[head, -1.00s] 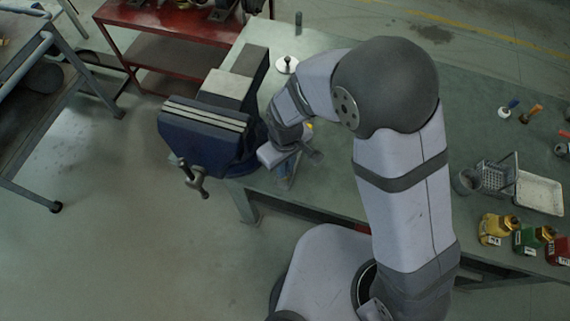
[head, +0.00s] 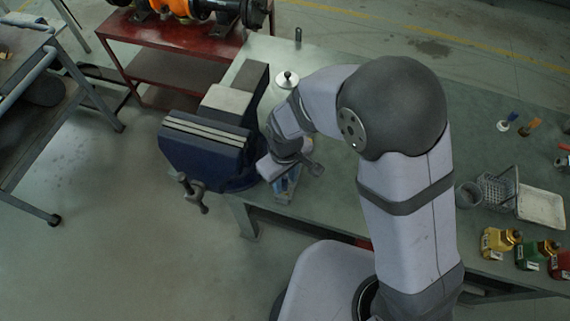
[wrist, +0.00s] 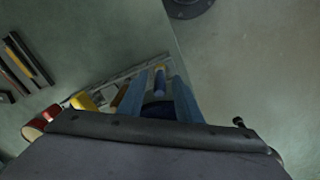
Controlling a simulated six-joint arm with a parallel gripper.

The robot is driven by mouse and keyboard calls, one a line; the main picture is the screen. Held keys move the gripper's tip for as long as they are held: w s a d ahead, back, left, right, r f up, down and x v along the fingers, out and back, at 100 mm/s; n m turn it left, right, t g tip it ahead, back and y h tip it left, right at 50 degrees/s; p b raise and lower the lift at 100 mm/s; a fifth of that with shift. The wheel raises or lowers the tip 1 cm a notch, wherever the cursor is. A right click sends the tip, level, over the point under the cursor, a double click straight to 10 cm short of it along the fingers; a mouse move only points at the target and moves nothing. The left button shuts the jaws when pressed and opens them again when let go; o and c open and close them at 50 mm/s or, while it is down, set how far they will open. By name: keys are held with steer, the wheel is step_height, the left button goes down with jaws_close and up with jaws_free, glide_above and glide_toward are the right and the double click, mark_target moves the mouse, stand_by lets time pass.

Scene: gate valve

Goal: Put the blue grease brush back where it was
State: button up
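A blue-handled tool (head: 511,117) with a pale round end, likely the blue grease brush, is at the right of the bench in the head view, left of an orange-handled one (head: 530,126). My gripper (head: 284,188) is low at the bench's front edge, right of the vise, far from that tool. In the wrist view my two blue-grey fingers (wrist: 159,94) stand apart. A small blue and tan piece (wrist: 160,78) shows in the gap, with clear space on both sides. I cannot tell what it is.
The blue vise (head: 207,150) stands left of my gripper. A white round piece with a dark knob (head: 287,80) lies behind. A grey cup (head: 468,195), wire basket (head: 497,187), white tray (head: 541,207) and several coloured bottles (head: 500,242) stand at the right.

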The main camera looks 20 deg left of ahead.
step_height(320, 180, up, 11)
steer(key=shift+r+b, duration=0.1)
steer(key=shift+b, duration=0.95)
steer(key=shift+d, duration=0.15)
steer(key=s+d+f+m, duration=0.1)
steer(key=d+m, duration=0.4)
steer(key=d, duration=0.8)
steer(key=s+d+f+m, duration=0.1)
steer(key=d+m, duration=0.5)
steer(key=d, duration=0.7)
steer(key=shift+s+d+f+m, duration=0.3)
steer(key=shift+d+f, duration=0.1)
steer(key=shift+f, duration=0.5)
